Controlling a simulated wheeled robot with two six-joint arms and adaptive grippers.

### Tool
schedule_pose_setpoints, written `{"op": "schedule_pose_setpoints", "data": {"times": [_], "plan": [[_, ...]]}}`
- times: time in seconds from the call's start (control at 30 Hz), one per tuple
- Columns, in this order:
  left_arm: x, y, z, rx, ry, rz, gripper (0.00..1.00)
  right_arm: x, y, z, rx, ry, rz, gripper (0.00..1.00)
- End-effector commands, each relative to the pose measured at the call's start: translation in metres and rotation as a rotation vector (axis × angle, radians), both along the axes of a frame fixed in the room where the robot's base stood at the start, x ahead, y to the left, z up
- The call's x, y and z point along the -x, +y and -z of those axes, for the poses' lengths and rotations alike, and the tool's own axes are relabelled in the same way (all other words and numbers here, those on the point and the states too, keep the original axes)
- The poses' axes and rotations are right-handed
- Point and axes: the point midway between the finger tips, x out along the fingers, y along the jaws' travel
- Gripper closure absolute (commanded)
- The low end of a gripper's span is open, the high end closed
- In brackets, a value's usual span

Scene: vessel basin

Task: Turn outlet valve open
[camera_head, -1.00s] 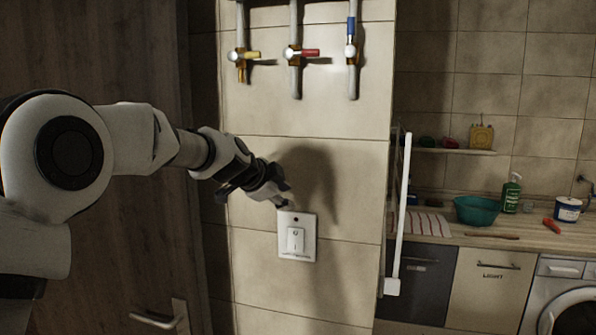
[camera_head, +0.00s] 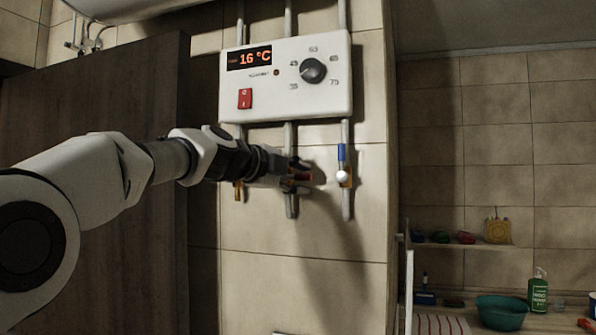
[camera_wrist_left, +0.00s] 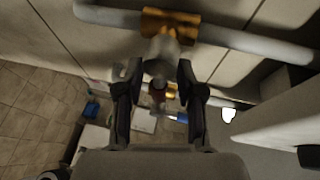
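Three valves sit on vertical pipes below the boiler panel. The middle valve has a red handle (camera_head: 303,176) pointing right, partly hidden by my left gripper (camera_head: 299,177). In the left wrist view its grey knob (camera_wrist_left: 160,50) and brass fitting (camera_wrist_left: 170,23) are close, and the red handle (camera_wrist_left: 157,92) shows between the fingers. My left gripper (camera_wrist_left: 159,75) has its fingers apart, one on each side; contact cannot be told. The right valve's blue handle (camera_head: 341,152) points up. The left valve (camera_head: 239,190) is mostly hidden by my gripper. My right gripper is not in view.
The boiler panel (camera_head: 285,75) reads 16 °C, with a dial (camera_head: 312,70) and red switch (camera_head: 245,98). A dark wooden door (camera_head: 110,200) is left. A shelf (camera_head: 470,247) and counter with a teal bowl (camera_head: 502,312) are at right.

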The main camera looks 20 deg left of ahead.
Motion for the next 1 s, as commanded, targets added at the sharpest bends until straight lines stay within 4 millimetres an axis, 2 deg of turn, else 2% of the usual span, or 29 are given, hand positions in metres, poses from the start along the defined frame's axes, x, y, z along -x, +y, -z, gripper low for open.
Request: {"op": "schedule_pose_setpoints", "data": {"times": [0.1, 0.13, 0.2, 0.23, 0.67, 1.0], "plan": [[0.000, 0.001, 0.001, 0.000, 0.000, 0.000, 0.62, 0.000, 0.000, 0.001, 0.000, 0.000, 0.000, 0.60], [0.000, 0.001, 0.001, 0.000, 0.000, -0.001, 0.66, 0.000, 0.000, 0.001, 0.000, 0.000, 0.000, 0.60], [0.000, 0.001, 0.001, 0.000, 0.000, -0.001, 0.91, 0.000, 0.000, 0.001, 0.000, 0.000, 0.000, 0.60], [0.000, 0.001, 0.001, 0.000, 0.000, -0.001, 1.00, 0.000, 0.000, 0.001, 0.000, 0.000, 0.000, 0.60], [0.000, 0.001, 0.002, 0.022, 0.000, -0.001, 1.00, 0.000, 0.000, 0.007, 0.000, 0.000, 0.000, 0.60], [0.000, 0.001, 0.002, 0.192, 0.004, -0.002, 1.00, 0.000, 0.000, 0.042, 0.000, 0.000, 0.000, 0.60]]}}
